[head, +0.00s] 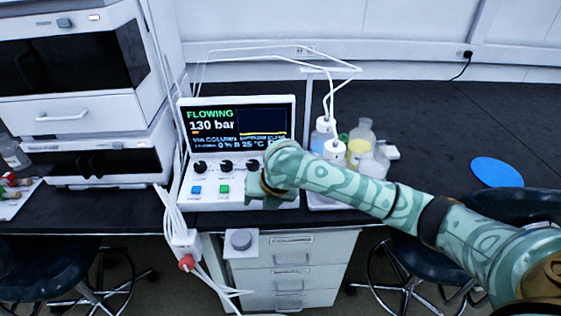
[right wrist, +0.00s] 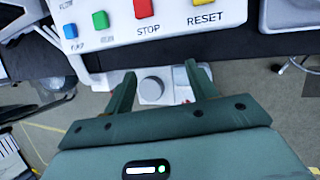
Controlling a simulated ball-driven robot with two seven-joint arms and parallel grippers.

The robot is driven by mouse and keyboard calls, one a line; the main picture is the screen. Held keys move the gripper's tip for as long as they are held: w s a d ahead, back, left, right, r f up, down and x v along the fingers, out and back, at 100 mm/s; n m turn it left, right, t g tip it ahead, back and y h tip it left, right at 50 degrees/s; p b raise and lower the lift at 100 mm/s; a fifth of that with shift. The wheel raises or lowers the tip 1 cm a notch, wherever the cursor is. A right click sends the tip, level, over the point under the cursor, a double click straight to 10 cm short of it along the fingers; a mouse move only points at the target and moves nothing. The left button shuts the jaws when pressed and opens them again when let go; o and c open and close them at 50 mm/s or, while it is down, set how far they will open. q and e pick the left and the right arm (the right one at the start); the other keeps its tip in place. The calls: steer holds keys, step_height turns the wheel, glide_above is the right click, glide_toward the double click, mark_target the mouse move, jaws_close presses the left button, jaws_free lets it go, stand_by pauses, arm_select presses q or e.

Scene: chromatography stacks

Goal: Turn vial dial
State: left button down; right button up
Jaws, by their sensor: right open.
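The control unit (head: 238,197) has a row of black dials, with the left dial (head: 199,167), middle dial (head: 226,166) and right dial (head: 252,165) visible. Their labels are too small to read, so I cannot tell which is the vial dial. My right gripper (head: 262,190) is at the right part of the panel front and hides some of it. In the right wrist view the open gripper (right wrist: 161,70) is empty, below the red STOP button (right wrist: 144,8) and yellow RESET button (right wrist: 205,2). The dials are outside that view. My left gripper is not in view.
A screen (head: 238,122) reads FLOWING, 130 bar. Blue (head: 196,190) and green (head: 223,189) buttons sit below the dials. A round grey knob (head: 241,239) is on a box below the bench edge. Bottles (head: 358,150) with tubing stand right of the unit. White cables (head: 178,215) hang left.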

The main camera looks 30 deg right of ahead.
steer(key=w+d+r+n+h, duration=0.1)
steer(key=w+d+r+n, duration=0.1)
steer(key=w+d+r, duration=0.3)
steer(key=w+d+r+n, duration=0.2)
steer(key=d+r, duration=0.5)
arm_select(q)
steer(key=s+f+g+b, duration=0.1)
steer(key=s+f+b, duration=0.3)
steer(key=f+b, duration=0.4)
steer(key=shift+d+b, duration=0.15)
steer(key=shift+b, duration=0.35)
arm_select(e)
steer(key=shift+g, duration=0.4)
steer(key=x, duration=1.5)
steer(key=shift+w+f, duration=0.1)
steer(key=shift+w, duration=0.1)
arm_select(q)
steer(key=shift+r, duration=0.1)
arm_select(e)
steer(key=c, duration=1)
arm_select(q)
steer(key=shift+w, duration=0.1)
